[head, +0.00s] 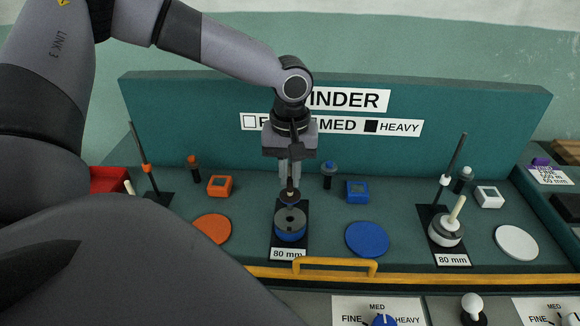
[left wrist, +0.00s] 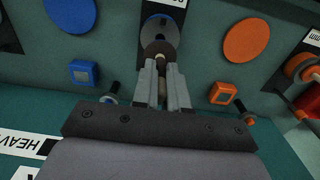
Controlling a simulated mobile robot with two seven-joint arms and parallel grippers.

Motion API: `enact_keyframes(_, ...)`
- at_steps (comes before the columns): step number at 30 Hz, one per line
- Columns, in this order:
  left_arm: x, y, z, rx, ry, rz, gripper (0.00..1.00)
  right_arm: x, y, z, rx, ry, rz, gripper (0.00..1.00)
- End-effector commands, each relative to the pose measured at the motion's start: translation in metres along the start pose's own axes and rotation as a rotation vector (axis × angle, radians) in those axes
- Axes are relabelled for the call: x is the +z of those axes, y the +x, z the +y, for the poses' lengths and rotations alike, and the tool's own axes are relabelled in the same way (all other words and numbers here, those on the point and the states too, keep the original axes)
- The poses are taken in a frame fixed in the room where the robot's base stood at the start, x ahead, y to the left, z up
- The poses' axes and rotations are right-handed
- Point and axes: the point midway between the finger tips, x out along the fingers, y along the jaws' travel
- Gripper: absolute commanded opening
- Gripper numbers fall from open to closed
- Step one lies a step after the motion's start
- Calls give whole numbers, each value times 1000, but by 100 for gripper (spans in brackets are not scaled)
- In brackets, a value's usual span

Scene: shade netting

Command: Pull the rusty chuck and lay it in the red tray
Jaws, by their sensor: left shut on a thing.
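The rusty chuck (head: 289,197) is a small brown round piece, held upright between the fingertips of my left gripper (head: 290,184). It appears just above a grey-topped blue round holder (head: 290,225) with a dark centre hole; whether its lower end is clear of the hole I cannot tell. In the left wrist view the brown chuck (left wrist: 160,50) lies at the tips of the left gripper (left wrist: 163,65), overlapping the holder (left wrist: 161,32). The red tray (head: 109,179) is at the far left, partly hidden by my arm. My right gripper is not in view.
An orange disc (head: 212,229) and a blue disc (head: 367,239) flank the holder. A second holder with a pale peg (head: 456,211) stands at right beside a thin post (head: 452,165). Another post (head: 143,160) stands near the tray. A yellow rail (head: 335,263) runs along the front.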

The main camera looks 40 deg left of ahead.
Motion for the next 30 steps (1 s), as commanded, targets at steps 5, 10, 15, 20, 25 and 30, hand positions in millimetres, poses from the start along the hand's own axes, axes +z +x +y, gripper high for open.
enact_keyframes(5,0,0,0,0,0,1,0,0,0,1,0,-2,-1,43)
enact_keyframes(10,0,-8,0,1,0,1,0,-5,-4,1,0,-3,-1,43)
enact_keyframes(15,0,-22,0,1,0,1,0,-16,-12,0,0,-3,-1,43)
enact_keyframes(20,0,-35,0,0,0,0,0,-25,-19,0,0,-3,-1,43)
enact_keyframes(25,0,-42,0,0,0,0,0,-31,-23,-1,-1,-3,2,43)
enact_keyframes(30,0,-40,0,0,0,0,0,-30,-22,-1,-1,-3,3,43)
